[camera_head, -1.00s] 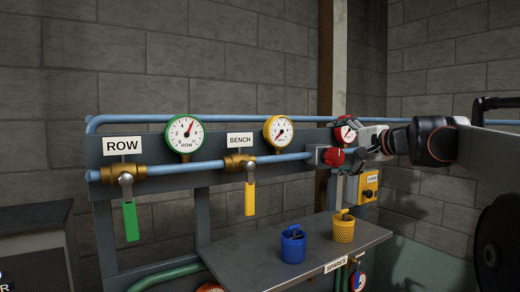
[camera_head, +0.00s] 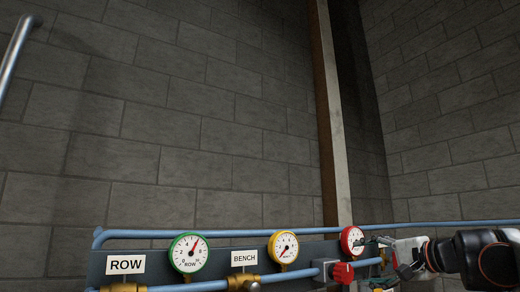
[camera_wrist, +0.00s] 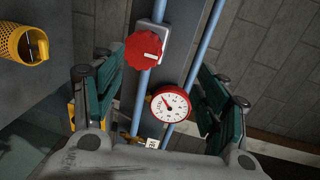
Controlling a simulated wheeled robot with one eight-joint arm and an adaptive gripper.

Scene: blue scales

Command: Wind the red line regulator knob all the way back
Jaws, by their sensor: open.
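The red regulator knob (camera_head: 343,272) is a lobed knob on a grey block on the blue pipe, low in the head view. In the wrist view the red knob (camera_wrist: 143,51) shows a white mark on its face. A red-rimmed gauge (camera_head: 351,239) sits just above it; in the wrist view this gauge (camera_wrist: 170,103) lies below the knob. My gripper (camera_head: 396,257) is right of the knob. In the wrist view its green-padded fingers (camera_wrist: 156,66) are wide apart, with the knob in view between them and apart from both. Nothing is held.
Green-rimmed ROW gauge (camera_head: 189,253) and yellow-rimmed BENCH gauge (camera_head: 284,247) stand left along the pipe. A yellow perforated cup (camera_wrist: 22,45) is at upper left in the wrist view. A blue pipe (camera_head: 220,233) runs behind the gauges. A post (camera_head: 333,120) rises behind the red gauge.

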